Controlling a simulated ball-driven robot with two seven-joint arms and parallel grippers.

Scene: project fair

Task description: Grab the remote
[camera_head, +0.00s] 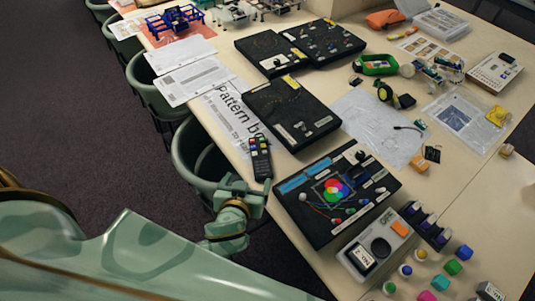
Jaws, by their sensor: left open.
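The remote (261,162) is a slim black handset with coloured buttons. It lies near the table's left edge, partly over a printed sheet and beside a black board. My left gripper (258,188) is pale green, open and empty. In the picture it is just below the remote's near end, at the table's edge. I see no contact, though the exact gap is hard to tell. My right gripper is not in view.
Black boards (291,112) stand close to the right of the remote, one with a colour wheel (335,190). A grey device (375,247) and several coloured knobs are nearer. Green chairs (196,150) line the table's left side.

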